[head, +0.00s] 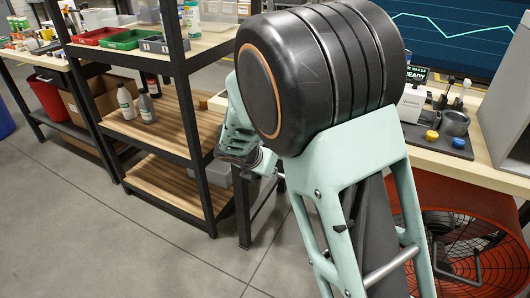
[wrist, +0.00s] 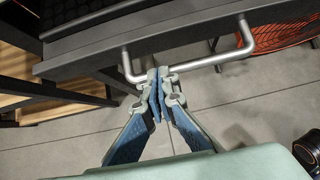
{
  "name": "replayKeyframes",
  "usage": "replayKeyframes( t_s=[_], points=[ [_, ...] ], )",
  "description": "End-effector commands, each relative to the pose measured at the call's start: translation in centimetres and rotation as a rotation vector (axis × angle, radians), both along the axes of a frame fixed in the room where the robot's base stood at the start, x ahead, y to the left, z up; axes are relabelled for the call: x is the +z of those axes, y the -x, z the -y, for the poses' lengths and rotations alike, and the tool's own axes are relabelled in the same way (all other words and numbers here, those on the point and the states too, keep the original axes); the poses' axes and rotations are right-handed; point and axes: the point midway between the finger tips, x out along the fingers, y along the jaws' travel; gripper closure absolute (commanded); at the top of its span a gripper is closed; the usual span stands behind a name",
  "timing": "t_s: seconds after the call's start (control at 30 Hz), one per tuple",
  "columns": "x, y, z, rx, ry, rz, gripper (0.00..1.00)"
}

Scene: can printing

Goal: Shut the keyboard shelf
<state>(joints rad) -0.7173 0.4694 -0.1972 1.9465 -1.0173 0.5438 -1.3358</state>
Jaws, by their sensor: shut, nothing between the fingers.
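In the wrist view the keyboard shelf shows as a dark grey front (wrist: 85,62) running across the top, with part of a black keyboard (wrist: 75,8) behind it. A grey metal bar handle (wrist: 215,60) sticks out from its front toward me. My gripper (wrist: 158,72) is shut and empty. Its fingertips overlap the left part of the handle in the picture; I cannot tell whether they touch it. In the head view my arm hides the shelf.
A wood-and-black rack (head: 165,115) with bottles stands to the left. The desk (head: 450,155) carries small tools at the right. An orange fan (head: 465,240) stands under it. Bare grey floor (head: 60,220) lies at the front left.

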Motion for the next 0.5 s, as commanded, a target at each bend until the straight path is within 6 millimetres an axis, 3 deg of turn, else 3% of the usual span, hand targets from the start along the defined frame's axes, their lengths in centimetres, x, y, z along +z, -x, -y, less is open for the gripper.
replayKeyframes(
  t_s=[0.2,0.5],
  points=[
    [0.2,-4.0,1.7,-0.001,0.000,-0.001,1.00],
    [-0.1,-5.8,2.3,0.001,-0.001,-0.001,1.00]
  ],
)
